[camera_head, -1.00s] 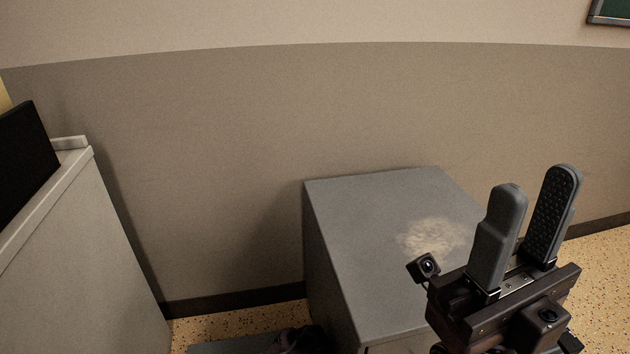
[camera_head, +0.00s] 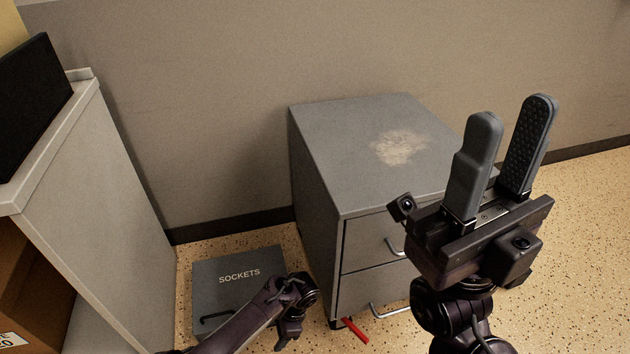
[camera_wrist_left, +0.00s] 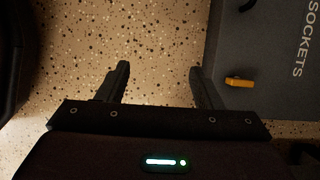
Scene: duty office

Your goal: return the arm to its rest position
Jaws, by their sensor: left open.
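My left arm comes in from the bottom left of the head view, low over the floor. Its wrist end is at the front right of the grey sockets case, and the gripper itself is mostly hidden there. In the left wrist view, my left gripper (camera_wrist_left: 160,68) is open and empty, its two fingers apart above the speckled floor. My right gripper (camera_head: 512,115) points upward at the right of the head view, its two fingers apart with nothing between them. It stands in front of the grey drawer cabinet's right side.
The grey drawer cabinet (camera_head: 340,135) has a pale worn patch on top. A dark case marked SOCKETS (camera_head: 225,280) lies on the floor. A red bar (camera_head: 354,330) lies by the cabinet. A light cabinet (camera_head: 115,200) stands at left. The floor at right is clear.

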